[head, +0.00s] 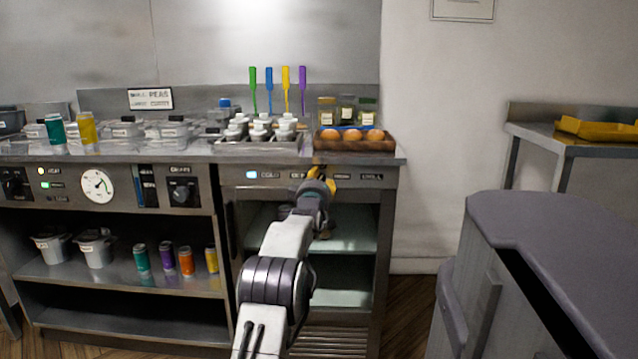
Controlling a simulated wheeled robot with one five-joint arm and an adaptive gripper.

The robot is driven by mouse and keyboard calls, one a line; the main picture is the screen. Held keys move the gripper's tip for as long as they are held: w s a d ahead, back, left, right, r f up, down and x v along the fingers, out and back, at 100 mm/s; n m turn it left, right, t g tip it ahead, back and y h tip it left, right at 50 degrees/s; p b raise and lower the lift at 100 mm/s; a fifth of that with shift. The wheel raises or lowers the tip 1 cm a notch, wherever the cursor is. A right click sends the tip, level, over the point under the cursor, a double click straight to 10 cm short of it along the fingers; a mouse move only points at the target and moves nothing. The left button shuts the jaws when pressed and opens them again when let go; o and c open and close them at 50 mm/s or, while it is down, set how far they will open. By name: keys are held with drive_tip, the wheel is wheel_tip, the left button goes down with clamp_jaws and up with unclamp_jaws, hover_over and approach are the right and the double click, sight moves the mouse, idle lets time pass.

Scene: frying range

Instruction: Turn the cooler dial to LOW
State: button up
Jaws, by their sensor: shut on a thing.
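My gripper (320,182), with yellow fingers, is at the cooler's front panel (222,175), under the counter's front edge. The gripper is shut at the place between the panel's labels, on what appears to be the cooler dial. The dial itself is hidden behind the gripper and wrist, so its setting cannot be read. A lit blue lamp (252,174) is on the panel left of the gripper. Small labels show on both sides of the gripper, too blurred to read surely. Below the panel is the cooler's open front with pale shelves (350,240).
Left of the cooler is a panel with a round gauge (97,185) and a black dial (183,192). Shakers (259,132) and a wooden tray of orange-brown round items (390,144) stand on the counter above. A grey unit (570,225) stands at the right.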

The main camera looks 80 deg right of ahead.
drive_tip(key=shift+f, duration=0.25)
idle(0.3)
drive_tip(key=o, duration=0.9)
drive_tip(key=shift+d+f, duration=0.1)
drive_tip(key=o, duration=0.3)
drive_tip(key=shift+r, duration=0.2)
drive_tip(key=shift+o, duration=0.2)
drive_tip(key=a, duration=1.2)
drive_tip(key=shift+f, duration=0.35)
